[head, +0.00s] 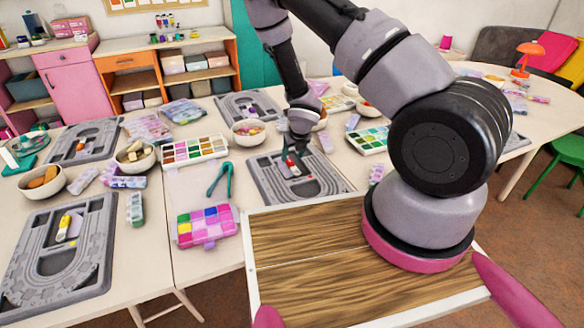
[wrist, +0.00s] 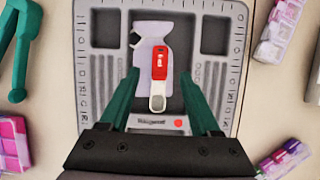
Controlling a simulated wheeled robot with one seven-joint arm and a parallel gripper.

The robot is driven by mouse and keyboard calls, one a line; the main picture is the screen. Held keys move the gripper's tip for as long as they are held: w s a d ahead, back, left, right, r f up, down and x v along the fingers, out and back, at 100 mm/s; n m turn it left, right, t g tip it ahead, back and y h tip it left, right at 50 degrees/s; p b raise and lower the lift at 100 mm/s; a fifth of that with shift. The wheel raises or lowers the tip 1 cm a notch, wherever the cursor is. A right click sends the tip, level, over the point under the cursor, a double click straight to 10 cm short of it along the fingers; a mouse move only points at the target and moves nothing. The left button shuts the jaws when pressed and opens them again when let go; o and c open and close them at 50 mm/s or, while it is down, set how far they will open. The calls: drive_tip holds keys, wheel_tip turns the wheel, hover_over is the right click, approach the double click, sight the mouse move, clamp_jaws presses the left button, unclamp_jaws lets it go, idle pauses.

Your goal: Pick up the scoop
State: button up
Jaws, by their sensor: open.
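A small tool with a red middle and a pale rounded end (wrist: 159,66), which looks like the scoop, lies on a grey bead board (wrist: 209,13). A pale lilac flat piece (wrist: 145,52) with a notched top lies beside and partly under it. In the head view the red part (head: 291,164) shows just below my gripper (head: 297,150), on the same board (head: 325,187). In the wrist view my gripper's green fingers (wrist: 158,76) are open, one on each side of the tool, with gaps between. Whether the fingertips are at its height I cannot tell.
Green tweezers (head: 220,180) and a pink bead box (head: 207,226) lie left of the board. A palette (head: 194,150) and a bowl of beads (head: 248,132) stand behind. Another board (head: 85,275) holds a yellow-and-white tool (head: 63,228).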

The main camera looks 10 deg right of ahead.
sight(290, 162)
drive_tip(key=x, duration=0.3)
drive_tip(key=shift+w+f, duration=0.15)
drive_tip(key=shift+f, duration=0.2)
clamp_jaws()
drive_tip(key=shift+r, duration=0.1)
